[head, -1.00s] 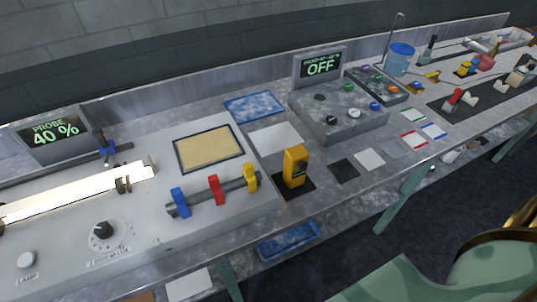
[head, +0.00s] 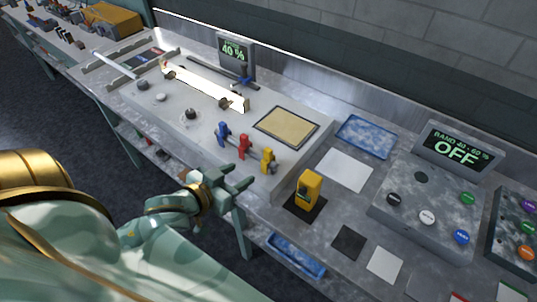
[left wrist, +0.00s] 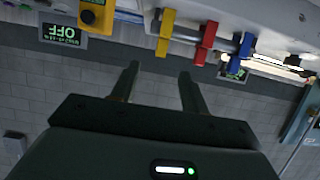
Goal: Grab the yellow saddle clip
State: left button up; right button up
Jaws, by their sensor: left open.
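The yellow saddle clip (head: 267,160) sits at the right end of a short dark rail, beside a red clip (head: 244,146) and a blue clip (head: 223,133). In the left wrist view, which looks upside down, the yellow clip (left wrist: 165,33) stands beyond my fingertips, with the red clip (left wrist: 206,44) and blue clip (left wrist: 241,52) to its right. My left gripper (head: 244,180) is open and empty, in front of the rail and apart from the clips. My right gripper is not in view.
A yellow box-shaped device (head: 309,188) stands on a black pad right of the clips. A tan pad (head: 287,127) lies behind them. A glowing tube (head: 205,88) lies left. The room before the bench edge is free.

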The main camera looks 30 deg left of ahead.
aim_at(266, 156)
pick_arm(q)
jog(key=b+x, duration=0.1)
jog(key=x, duration=0.9)
jog(key=shift+w, duration=0.15)
jog(key=x, duration=0.2)
jog(key=b+x, duration=0.1)
jog(key=x, duration=0.2)
jog(key=shift+w+a, duration=0.25)
jog(key=shift+w, duration=0.15)
jog(key=shift+s, duration=0.1)
grip_shut()
